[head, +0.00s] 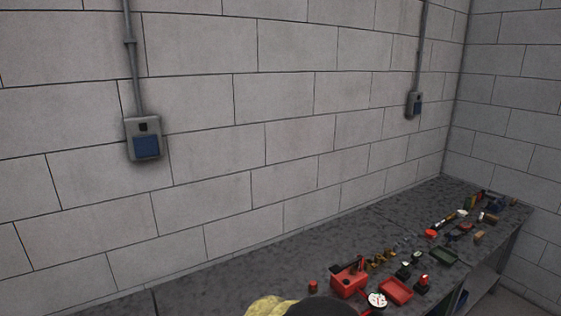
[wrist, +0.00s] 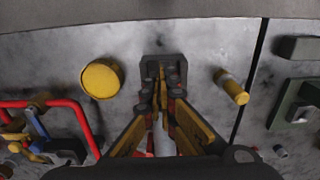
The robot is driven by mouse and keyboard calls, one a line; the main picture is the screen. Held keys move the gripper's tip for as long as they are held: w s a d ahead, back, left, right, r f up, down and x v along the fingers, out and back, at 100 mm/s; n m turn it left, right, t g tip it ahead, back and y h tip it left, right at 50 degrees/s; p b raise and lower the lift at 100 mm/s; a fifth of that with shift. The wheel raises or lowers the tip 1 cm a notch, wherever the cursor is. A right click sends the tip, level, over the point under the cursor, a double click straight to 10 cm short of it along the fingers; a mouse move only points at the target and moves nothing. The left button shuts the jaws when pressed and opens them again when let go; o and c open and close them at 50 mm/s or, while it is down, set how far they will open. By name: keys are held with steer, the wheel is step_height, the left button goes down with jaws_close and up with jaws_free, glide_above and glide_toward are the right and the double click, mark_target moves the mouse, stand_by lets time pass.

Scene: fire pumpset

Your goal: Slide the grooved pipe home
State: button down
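In the wrist view my gripper (wrist: 162,88) points at the grey bench, its yellow-and-black fingers converging toward a small dark block (wrist: 166,66). A narrow yellow piece shows between or just beyond the tips; I cannot tell whether it is held. A pale patch shows between the fingers lower down; I cannot tell whether it is an object or bench. I cannot identify the grooved pipe with certainty. A short brass-coloured cylinder (wrist: 232,88) lies right of the fingers. The head view does not show the fingers.
A round yellow cap (wrist: 101,79) and a red tubular frame (wrist: 62,104) are left of the gripper. A green box (wrist: 297,106) is at right. In the head view, the bench (head: 225,283) along the block wall holds a red toolbox (head: 348,281), a red tray (head: 396,291) and several small parts.

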steer(key=shift+w+d, duration=0.1)
steer(key=shift+d, duration=0.2)
steer(key=shift+w+d, duration=0.15)
steer(key=shift+d, duration=0.1)
steer(key=shift+w+a, duration=0.35)
steer(key=shift+w, duration=0.25)
stand_by(0.5)
steer(key=shift+s, duration=0.15)
steer(key=shift+s+d, duration=0.3)
steer(key=shift+s, duration=0.1)
stand_by(0.3)
step_height(320, 180, up, 7)
steer(key=p, duration=0.4)
stand_by(0.4)
